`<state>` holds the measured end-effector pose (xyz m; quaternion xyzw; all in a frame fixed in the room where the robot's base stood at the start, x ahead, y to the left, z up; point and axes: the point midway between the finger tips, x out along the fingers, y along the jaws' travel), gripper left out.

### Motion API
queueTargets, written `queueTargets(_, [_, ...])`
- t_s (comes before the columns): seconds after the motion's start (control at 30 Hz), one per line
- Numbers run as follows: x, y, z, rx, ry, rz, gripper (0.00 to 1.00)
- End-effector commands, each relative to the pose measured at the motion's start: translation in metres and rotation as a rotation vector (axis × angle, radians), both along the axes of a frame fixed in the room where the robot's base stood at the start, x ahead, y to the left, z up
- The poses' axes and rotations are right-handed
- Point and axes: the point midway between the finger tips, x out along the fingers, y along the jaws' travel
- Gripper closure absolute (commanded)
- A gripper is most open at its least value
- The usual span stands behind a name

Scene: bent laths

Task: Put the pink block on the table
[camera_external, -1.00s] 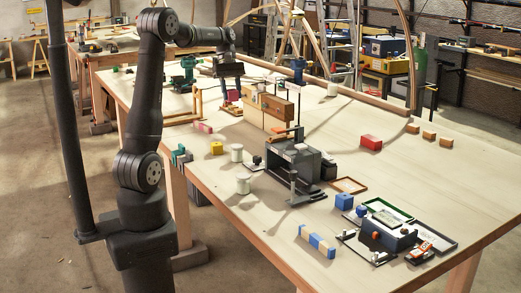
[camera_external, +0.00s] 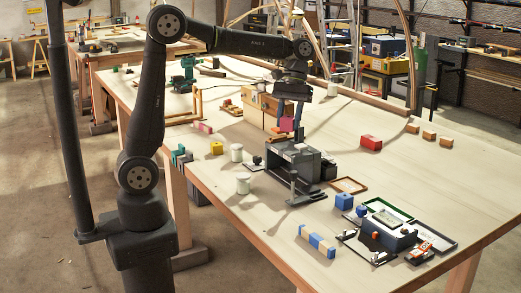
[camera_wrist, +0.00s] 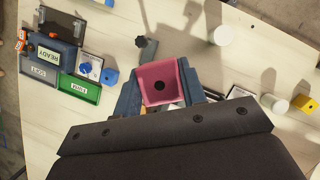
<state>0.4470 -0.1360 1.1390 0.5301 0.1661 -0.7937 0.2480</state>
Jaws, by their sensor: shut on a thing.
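The pink block (camera_external: 286,125) is held between the fingers of my gripper (camera_external: 290,116). In the external view the block hangs above the table (camera_external: 410,175), near the top of a dark grey box-shaped device. Whether it is directly over the device is hard to tell. The block appears clear of the tabletop.
The dark grey device (camera_external: 295,163) stands below, with a wooden box (camera_external: 262,105) behind it. A red block (camera_external: 371,142), white cylinders (camera_external: 243,184), a yellow block (camera_external: 217,148), blue blocks (camera_external: 344,201) and a small frame (camera_external: 348,185) lie around. The table's right side has bare room.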

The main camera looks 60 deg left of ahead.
Motion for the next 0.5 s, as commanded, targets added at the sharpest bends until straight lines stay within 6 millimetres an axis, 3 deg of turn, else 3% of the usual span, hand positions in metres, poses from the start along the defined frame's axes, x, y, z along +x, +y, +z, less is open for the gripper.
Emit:
queueTargets(0.03, [-0.009, -0.019, 0.0, 0.0, -0.001, -0.048, 0.85])
queueTargets(0.2, [-0.04, -0.072, 0.0, 0.001, -0.001, -0.191, 0.85])
queueTargets(0.5, [-0.107, -0.149, 0.0, 0.0, -0.001, -0.432, 0.85])
